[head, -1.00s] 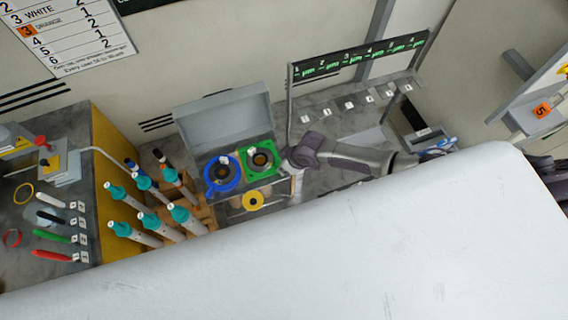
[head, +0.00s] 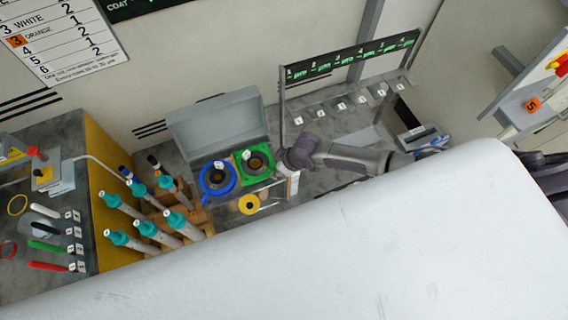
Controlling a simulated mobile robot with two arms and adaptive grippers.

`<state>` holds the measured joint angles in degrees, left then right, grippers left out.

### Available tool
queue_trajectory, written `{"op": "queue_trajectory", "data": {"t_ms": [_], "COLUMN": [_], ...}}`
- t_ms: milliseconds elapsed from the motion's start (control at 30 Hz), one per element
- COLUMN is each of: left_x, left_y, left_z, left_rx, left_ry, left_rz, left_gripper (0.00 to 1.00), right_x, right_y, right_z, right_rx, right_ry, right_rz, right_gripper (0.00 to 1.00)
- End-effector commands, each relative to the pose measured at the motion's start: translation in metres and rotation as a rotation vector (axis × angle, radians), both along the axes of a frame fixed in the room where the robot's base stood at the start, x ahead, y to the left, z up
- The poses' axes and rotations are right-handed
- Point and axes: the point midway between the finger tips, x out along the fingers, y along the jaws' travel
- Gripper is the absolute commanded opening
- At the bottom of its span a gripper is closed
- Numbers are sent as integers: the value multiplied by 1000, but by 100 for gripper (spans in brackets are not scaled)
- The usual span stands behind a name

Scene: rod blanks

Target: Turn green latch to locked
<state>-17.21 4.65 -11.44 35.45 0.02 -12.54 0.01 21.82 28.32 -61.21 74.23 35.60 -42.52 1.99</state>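The green latch (head: 265,171) is a green square plate with a dark round centre, in front of an open grey lid (head: 218,126). A blue ring-shaped part (head: 206,188) sits just left of it. My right arm comes in from the right, and its gripper (head: 281,160) is at the green plate's right edge. The fingers are too small and hidden to tell whether they are open or shut, or whether they touch the latch. The latch's locked or unlocked marking cannot be read. My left gripper is not in view.
A yellow round part (head: 249,204) lies below the latch. Several teal-capped rods (head: 122,240) stand at the left. A rack with a numbered display (head: 350,60) stands behind my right arm. A large white surface covers the lower right.

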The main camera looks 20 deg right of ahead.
Motion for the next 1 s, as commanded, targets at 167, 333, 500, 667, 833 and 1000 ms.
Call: {"op": "queue_trajectory", "data": {"t_ms": [167,333,500,667,833,1000], "left_x": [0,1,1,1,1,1], "left_y": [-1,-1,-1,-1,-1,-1], "left_z": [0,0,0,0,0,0], "left_rx": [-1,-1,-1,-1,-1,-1], "left_ry": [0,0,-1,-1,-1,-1], "left_rz": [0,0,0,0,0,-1], "left_gripper": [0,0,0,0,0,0], "right_x": [-8,-18,-27,-32,-33,-33], "right_y": [-8,-17,-25,-29,-29,-29], "right_z": [24,58,87,102,106,106], "right_rx": [-1,-1,-2,-2,-1,-1], "right_ry": [-2,-2,-1,0,0,-1], "right_rz": [1,1,0,1,0,0], "right_gripper": [36,36,36,36,36,36]}}
